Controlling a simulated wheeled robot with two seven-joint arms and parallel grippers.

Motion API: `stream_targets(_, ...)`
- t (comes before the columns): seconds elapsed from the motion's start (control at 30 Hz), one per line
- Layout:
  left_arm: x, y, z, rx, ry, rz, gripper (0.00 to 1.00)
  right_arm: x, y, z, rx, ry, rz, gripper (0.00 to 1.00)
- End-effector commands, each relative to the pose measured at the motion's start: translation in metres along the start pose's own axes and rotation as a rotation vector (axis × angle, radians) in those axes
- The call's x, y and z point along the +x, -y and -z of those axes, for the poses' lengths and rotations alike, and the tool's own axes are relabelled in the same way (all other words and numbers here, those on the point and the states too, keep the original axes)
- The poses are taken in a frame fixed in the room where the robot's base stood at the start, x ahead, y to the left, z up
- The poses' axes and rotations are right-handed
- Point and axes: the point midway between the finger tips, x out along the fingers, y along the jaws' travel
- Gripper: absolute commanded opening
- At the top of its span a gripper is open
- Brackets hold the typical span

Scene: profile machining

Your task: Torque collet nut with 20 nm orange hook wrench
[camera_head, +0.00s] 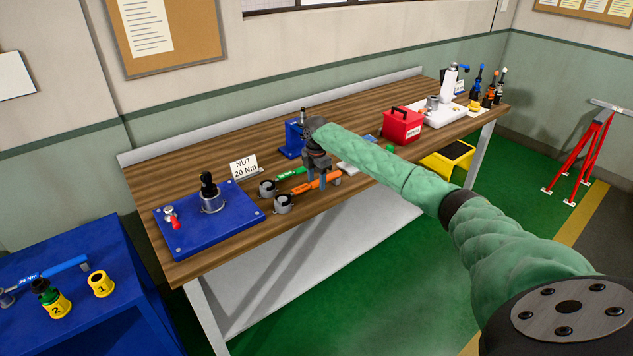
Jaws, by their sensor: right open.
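The orange hook wrench (301,191) lies on the wooden workbench, its round grey hook end (283,203) to the left. My right gripper (323,182) points down over the right part of its orange handle. Its fingers are open and partly hide the handle; I cannot tell whether they touch it. A dark collet holder (211,196) stands upright in a metal ring on a blue base plate (186,232) at the bench's left end. The collet nut itself is too small to tell apart. A sign (244,167) behind reads "NUT 20 Nm". My left gripper is out of view.
A green-handled hook wrench (291,173) lies just behind the orange one. A red-handled clamp part (171,217) sits on the blue plate. A blue stand (293,138) is behind my gripper. A red box (402,125) stands further right. A blue cart (122,322) is at lower left.

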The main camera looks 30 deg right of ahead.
Motion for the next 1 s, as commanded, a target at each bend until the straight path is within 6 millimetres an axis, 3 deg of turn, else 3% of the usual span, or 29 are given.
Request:
stream_targets(0.27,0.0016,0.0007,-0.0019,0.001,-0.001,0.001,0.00,0.0027,0.0001,-0.0001,0.000,0.000,-0.001,0.50)
stream_targets(0.53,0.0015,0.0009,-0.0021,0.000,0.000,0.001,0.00,0.0023,0.0001,-0.0002,0.000,0.000,0.000,0.01)
stream_targets(1.0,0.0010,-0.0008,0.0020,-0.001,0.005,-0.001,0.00,-0.0053,-0.0006,-0.0008,0.000,0.000,-0.002,0.00)
